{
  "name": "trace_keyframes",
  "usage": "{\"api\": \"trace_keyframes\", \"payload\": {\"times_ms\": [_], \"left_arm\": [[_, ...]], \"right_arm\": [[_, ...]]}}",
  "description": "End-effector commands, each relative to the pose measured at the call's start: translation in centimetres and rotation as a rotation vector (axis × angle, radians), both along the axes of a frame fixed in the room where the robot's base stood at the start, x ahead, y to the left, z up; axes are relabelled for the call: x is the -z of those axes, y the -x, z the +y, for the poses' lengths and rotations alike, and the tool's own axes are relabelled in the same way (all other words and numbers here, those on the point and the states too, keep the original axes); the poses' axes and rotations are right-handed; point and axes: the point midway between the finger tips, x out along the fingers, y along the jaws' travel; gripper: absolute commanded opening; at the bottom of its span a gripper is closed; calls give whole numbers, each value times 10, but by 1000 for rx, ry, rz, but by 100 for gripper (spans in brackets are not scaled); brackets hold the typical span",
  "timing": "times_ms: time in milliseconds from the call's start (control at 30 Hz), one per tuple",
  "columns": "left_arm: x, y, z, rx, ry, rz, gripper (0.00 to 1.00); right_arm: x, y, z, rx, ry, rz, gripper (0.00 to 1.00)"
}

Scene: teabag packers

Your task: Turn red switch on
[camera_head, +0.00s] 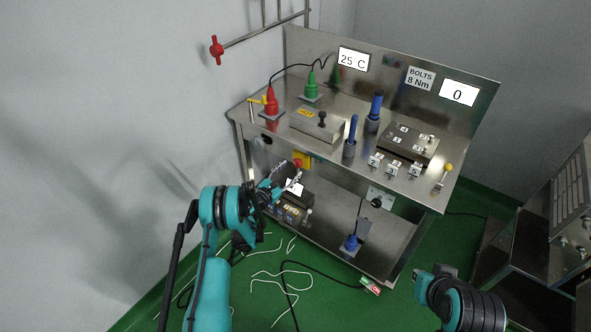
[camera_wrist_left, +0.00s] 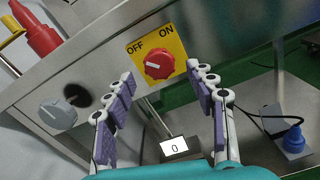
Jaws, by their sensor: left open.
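The red switch (camera_wrist_left: 158,66) is a round knob on a yellow plate (camera_wrist_left: 174,46) marked OFF and ON, on the front of the steel bench. A pale line on the knob points left, toward OFF. In the head view the red switch (camera_head: 297,164) shows just beyond my left gripper (camera_head: 292,182). In the left wrist view my left gripper (camera_wrist_left: 160,78) is open, with one purple-padded finger on each side of the knob, lower in the picture. I see no clear contact with the switch. Only part of my right arm shows at the lower right; its gripper is not visible.
A grey knob (camera_wrist_left: 58,114) sits left of the switch on the bench front. A small display (camera_wrist_left: 175,148) reading 0 and a blue plug (camera_wrist_left: 293,140) are below. Cables lie on the green floor (camera_head: 262,260).

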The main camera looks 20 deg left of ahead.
Motion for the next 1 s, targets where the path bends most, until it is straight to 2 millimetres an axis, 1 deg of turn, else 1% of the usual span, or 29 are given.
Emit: {"api": "trace_keyframes", "payload": {"times_ms": [33, 100, 233, 333, 567, 600, 667, 700, 767, 800, 1000], "left_arm": [[2, -8, -4, 1, 0, 0, 56], [2, -18, -7, 1, -1, 0, 56], [1, -31, -11, 1, -1, 0, 56], [0, -35, -13, 0, -2, 0, 56], [-1, -36, -13, 0, -2, 0, 56], [-1, -36, -13, 0, -2, 0, 50], [-1, -36, -13, 0, -2, 0, 35], [-1, -36, -13, 0, -2, 0, 24], [-1, -36, -13, 0, -2, 0, 8], [-1, -36, -13, 0, -2, 0, 6], [-1, -36, -13, 0, -8, -2, 6]], "right_arm": [[5, 0, 0, 0, 0, 0, 0], [8, 0, 0, 0, 0, 0, 0], [12, 0, 0, 0, 0, 0, 0], [13, 0, 0, 0, 0, 0, 0], [12, 0, 0, 0, 0, 0, 0], [12, 0, 0, 0, 0, 0, 0], [12, 0, 0, 0, 0, 0, 0], [12, 0, 0, 0, 0, 0, 0], [12, 0, 0, 0, 0, 0, 0], [12, 0, 0, 0, 0, 0, 0], [12, 0, 0, 0, 0, 0, 0]]}}
